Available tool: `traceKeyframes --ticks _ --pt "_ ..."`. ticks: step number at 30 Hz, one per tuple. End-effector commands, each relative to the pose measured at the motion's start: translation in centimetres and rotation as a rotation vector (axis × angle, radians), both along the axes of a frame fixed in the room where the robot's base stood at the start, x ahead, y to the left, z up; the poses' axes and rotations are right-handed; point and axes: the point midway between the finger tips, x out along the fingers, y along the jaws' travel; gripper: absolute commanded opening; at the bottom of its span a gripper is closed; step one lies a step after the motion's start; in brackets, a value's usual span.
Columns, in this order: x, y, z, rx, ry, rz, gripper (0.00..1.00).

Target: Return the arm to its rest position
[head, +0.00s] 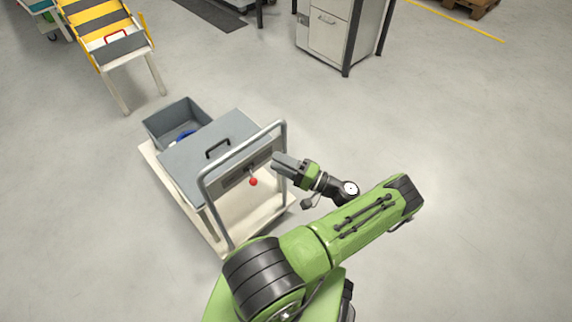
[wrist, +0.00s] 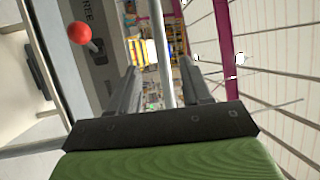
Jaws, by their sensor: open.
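My green arm reaches out from the bottom of the head view and bends back to the left. My gripper (head: 278,160) is beside the upright grey tube handle of a cart. In the wrist view my gripper (wrist: 160,80) has its two dark fingers apart with nothing held between them. The grey tube (wrist: 163,50) shows beyond and between the fingers; I cannot tell if they touch it. A lever with a red ball knob (head: 253,182) sits on the cart's panel, and the knob (wrist: 80,33) is left of the fingers in the wrist view.
The cart (head: 160,160) carries a grey lidded box (head: 215,140) with a black handle and an open grey bin (head: 165,122) holding something blue. A yellow-and-grey stepped stand (head: 100,30) is at upper left. A grey cabinet (head: 328,35) stands behind. Floor to the right is clear.

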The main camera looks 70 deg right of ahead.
Motion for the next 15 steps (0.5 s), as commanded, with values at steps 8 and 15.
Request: traceKeyframes --ticks 8,15 --pt "-2.1 0.3 -0.4 0.000 0.000 0.000 0.48" --pt "-2.0 0.3 -0.4 0.000 0.000 0.001 0.48"
